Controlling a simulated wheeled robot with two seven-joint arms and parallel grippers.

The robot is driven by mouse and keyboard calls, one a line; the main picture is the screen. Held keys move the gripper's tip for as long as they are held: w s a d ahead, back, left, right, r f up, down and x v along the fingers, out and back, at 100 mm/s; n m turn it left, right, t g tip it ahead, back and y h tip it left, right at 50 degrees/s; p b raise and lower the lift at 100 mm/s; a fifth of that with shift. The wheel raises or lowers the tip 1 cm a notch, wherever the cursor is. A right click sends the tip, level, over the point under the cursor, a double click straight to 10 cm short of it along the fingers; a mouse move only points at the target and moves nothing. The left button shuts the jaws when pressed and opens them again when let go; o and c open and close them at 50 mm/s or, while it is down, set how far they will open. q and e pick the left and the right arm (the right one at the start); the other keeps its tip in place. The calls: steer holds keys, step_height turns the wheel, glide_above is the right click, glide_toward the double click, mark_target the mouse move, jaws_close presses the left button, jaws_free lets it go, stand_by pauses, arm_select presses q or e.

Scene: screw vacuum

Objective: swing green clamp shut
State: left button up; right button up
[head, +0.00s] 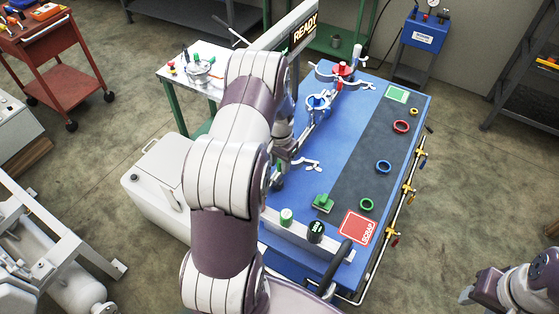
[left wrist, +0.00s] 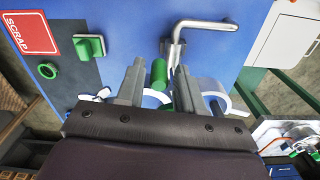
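The green clamp shows in the left wrist view as an upright green grip (left wrist: 158,73) with white curved parts (left wrist: 213,88) behind and beside it. A bent metal lever (left wrist: 200,25) lies just beyond the fingertips; a white lever (head: 308,163) shows beside my left gripper in the head view. My right gripper (head: 469,293) is at the lower right, clear of the table.
The blue table (head: 345,145) carries a red clamp (head: 342,69), a blue clamp (head: 318,103), several coloured rings, a green block (head: 323,203) and a red scrap mark (head: 357,227). Green and black buttons (head: 316,231) stand on the front ledge.

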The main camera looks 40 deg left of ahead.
arm_select(q)
steer(key=shift+a, duration=0.1)
steer(key=c, duration=0.5)
jaws_close()
